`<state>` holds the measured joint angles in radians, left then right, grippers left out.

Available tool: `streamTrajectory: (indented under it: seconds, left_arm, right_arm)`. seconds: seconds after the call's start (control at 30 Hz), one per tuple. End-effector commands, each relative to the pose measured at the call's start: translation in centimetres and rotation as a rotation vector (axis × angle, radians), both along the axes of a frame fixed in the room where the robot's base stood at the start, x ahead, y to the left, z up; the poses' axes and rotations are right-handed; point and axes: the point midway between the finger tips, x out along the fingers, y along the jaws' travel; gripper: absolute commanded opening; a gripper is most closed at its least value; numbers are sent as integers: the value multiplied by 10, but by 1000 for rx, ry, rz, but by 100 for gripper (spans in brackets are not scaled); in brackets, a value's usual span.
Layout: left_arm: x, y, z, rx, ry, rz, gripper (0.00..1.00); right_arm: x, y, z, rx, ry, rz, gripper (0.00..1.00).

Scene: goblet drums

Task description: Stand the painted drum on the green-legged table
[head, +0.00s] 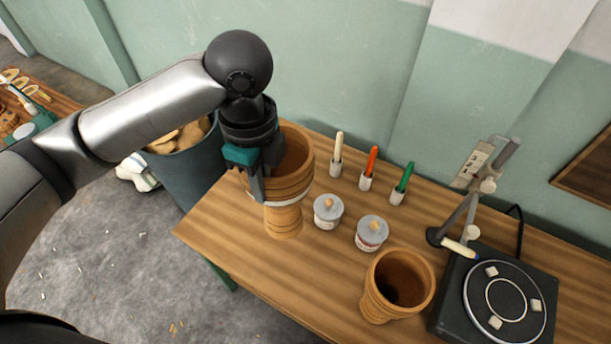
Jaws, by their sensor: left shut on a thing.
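A wooden goblet drum (283,217) with dark rings and a pale band around its bowl is upright at the left end of the wooden table (247,264). My left gripper (260,185) is shut on the left side of its bowl, from above. The drum's foot is at the tabletop; I cannot tell whether it touches. A green leg (219,274) shows under the table's left end. A second goblet drum (399,284), plainer and open-topped, stands at the table's front. My right gripper is out of view.
Behind are pens in holders, white (338,152), orange (370,167) and green (402,184). A black turntable device (503,300) with a stand is at right. A dark bin (190,176) is beside the table.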

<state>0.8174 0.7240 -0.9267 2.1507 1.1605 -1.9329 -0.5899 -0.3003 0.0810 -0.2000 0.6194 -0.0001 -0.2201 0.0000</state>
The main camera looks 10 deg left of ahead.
Motion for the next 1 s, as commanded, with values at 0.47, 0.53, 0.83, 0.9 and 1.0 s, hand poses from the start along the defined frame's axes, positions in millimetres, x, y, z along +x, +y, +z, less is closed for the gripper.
streamTrajectory:
  seconds: [0.47, 0.53, 0.83, 0.9, 1.0]
  left_arm:
    - [-1, 0, -101, 0, 2, 3, 0]
    - [-1, 0, -118, 0, 1, 2, 0]
    - [1, 0, -156, -2, -4, 1, 0]
    - [1, 0, -158, -2, -4, 1, 0]
    - [0, 0, -167, -1, -2, 1, 0]
  right_arm:
    - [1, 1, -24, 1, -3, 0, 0]
    - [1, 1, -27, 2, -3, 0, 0]
    - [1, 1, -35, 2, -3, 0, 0]
    - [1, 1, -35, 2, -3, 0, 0]
    - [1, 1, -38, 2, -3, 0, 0]
